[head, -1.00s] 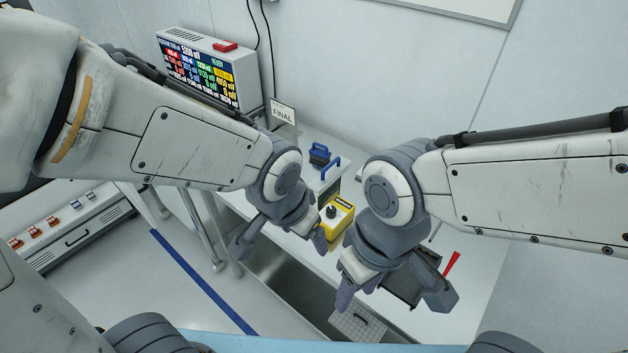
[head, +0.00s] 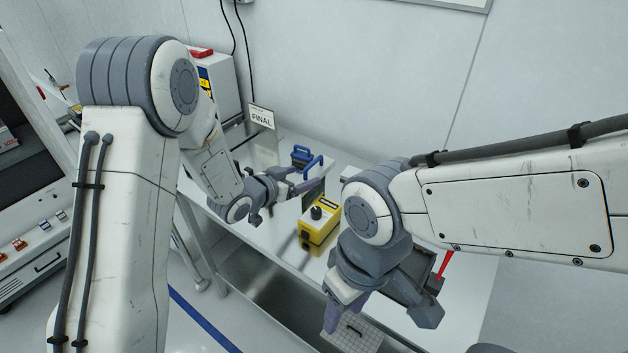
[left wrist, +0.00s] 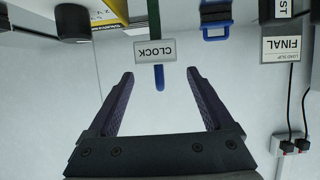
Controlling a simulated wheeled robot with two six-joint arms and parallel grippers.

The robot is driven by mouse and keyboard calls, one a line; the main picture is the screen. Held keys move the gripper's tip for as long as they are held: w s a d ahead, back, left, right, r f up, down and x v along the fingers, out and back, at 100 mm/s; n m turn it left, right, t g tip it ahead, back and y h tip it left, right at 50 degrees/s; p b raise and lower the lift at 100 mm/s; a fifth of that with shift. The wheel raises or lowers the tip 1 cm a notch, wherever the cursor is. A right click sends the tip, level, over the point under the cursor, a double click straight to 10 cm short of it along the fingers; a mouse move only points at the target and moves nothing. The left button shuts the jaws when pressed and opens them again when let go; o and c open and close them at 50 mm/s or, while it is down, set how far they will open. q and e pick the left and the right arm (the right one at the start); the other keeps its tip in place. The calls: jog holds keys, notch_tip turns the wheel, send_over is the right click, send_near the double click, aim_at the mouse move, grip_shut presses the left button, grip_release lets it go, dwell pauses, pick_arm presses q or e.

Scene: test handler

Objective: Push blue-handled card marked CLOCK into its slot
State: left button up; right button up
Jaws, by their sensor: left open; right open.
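The card marked CLOCK (left wrist: 156,52) shows upside down in the left wrist view, with a thin dark green board and a blue handle (left wrist: 159,78). In the head view its blue handle (head: 314,164) stands above the table, near a second blue-handled item (head: 301,154). My left gripper (head: 299,181) is open and level beside the handle. In the left wrist view the handle's end lies between the spread fingertips, touching neither. How deep the card sits in its slot is hidden. My right gripper (head: 378,316) is open and empty, pointing down over the front right of the table.
A yellow box with a black knob (head: 317,227) stands just in front of the left gripper. A dark tray (head: 412,283) and a red stick (head: 444,266) lie behind the right gripper. A FINAL sign (head: 261,117) stands at the back left.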

aim_at(314, 172)
pick_arm(q)
jog(key=shift+p+x, duration=0.95)
jog(key=shift+x, duration=2.2)
grip_shut()
